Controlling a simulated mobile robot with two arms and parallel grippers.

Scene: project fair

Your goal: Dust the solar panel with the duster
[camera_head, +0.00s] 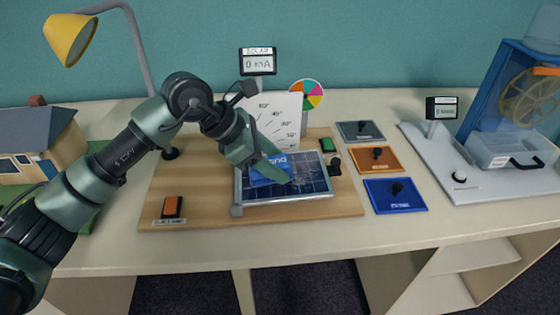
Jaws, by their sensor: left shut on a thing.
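The solar panel (308,181) is a dark blue gridded plate with a pale frame, lying on a wooden board in the middle of the table. My left gripper (274,171) reaches over its left half and hides part of it. The gripper is shut on a small blue thing with white lettering (262,178), which seems to be the duster. It lies over the upper left of the panel; whether it touches the surface I cannot tell. My right gripper is not in view.
The wooden board (200,195) bears an orange switch (171,207), an angle card (279,115), a meter (258,62) and a color wheel (308,94). A yellow lamp (72,38) and model house (40,140) stand left. Colored plates (392,207) and a wheel exhibit (500,170) stand right.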

